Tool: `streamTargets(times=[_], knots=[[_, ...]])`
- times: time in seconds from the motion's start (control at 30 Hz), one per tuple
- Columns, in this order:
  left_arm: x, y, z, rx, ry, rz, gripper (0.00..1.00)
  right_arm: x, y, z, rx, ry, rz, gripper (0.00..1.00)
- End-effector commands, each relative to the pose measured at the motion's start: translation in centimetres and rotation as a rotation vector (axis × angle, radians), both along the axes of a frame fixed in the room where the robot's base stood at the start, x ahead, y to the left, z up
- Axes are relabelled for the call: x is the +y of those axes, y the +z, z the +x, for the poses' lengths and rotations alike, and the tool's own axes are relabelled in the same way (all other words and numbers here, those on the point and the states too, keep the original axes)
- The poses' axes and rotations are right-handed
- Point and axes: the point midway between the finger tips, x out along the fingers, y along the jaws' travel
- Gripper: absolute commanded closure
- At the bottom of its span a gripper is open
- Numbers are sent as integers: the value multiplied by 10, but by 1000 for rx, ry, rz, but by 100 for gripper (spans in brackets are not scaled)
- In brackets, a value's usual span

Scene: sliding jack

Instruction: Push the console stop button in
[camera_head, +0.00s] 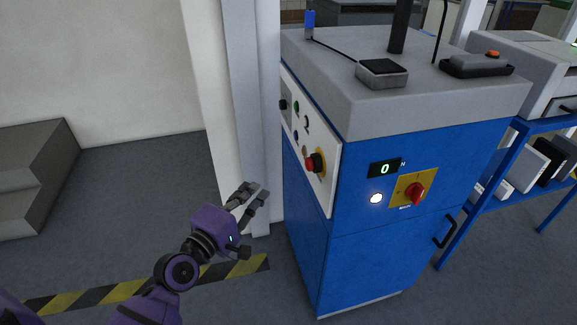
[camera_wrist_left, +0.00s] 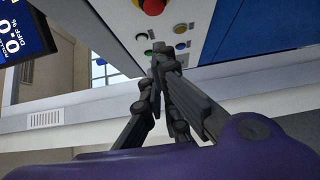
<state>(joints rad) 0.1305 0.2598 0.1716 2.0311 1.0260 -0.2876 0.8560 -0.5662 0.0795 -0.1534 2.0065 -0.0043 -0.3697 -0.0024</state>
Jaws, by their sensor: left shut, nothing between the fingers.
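The console stop button, a red mushroom head (camera_head: 311,163), sticks out from the white panel (camera_head: 325,189) on the left side of a blue cabinet. In the left wrist view a red button (camera_wrist_left: 153,6) shows at the top edge, partly cut off, on the same kind of panel. My left gripper (camera_head: 256,191) is shut and empty, left of the panel and lower in the picture than the button, apart from it. Its fingertips (camera_wrist_left: 162,52) overlap the panel's other controls in the wrist view; I cannot tell how far off they are. My right gripper is not in view.
A red rotary switch (camera_head: 415,193) on a yellow plate is on the cabinet front (camera_head: 366,243), beside a display reading 0. A box with an orange-red button (camera_head: 493,54) lies on top. A pale post (camera_head: 245,90) stands close left of the cabinet.

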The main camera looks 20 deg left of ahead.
Motion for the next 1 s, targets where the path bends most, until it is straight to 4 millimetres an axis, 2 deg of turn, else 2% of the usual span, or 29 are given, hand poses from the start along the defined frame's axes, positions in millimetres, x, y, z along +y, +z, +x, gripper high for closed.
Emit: streamTargets(times=[0.17, 0.57, 0.8, 1.0], knots=[[-4, 3, 19, -4, 0, 0, 100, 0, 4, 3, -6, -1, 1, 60], [-20, 2, 100, -2, -1, 1, 100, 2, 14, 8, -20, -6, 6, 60], [-47, 3, 116, -3, 0, 0, 100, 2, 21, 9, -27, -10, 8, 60], [-52, 0, 119, -1, 0, 3, 100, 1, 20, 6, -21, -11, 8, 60]])
